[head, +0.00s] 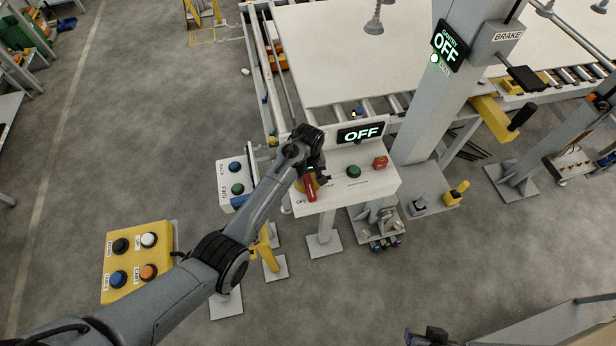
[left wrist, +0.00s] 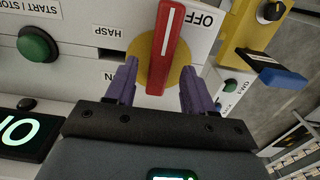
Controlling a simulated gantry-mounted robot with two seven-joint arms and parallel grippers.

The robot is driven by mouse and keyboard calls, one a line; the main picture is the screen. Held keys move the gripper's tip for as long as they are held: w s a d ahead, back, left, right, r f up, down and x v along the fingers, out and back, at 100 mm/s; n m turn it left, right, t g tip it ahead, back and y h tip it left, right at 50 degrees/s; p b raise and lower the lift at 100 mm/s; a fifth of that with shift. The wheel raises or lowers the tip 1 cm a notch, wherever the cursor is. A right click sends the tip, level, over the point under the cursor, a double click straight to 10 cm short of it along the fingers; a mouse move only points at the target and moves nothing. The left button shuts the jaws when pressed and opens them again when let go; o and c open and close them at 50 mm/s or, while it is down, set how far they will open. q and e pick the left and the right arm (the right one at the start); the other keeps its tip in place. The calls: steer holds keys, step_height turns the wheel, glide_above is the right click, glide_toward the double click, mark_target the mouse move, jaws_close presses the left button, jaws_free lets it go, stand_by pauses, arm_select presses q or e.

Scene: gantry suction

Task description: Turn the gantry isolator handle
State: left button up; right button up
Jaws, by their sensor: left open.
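The red isolator handle (head: 310,188) is on the white control box (head: 345,190), and the display (head: 360,133) above it reads OFF. In the left wrist view the handle (left wrist: 171,45) has a white stripe and sits on a yellow disc (left wrist: 145,70). Its upper end lies beside the OFF label (left wrist: 200,20); HASP and a partly hidden ON label are to its left. My left gripper (head: 316,178) is open, with its purple fingers (left wrist: 158,85) on either side of the handle's lower end. Gaps show on both sides. A dark part at the bottom edge (head: 430,337) may be my right gripper.
A green START / STOP button (left wrist: 38,45) and a red button (head: 380,162) share the box. A smaller button box (head: 232,180) stands left, a yellow button panel (head: 138,260) nearer. A grey post (head: 435,100) rises to the right. Open floor lies in front.

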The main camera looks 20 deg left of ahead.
arm_select(q)
steer(key=shift+f, duration=0.75)
jaws_close()
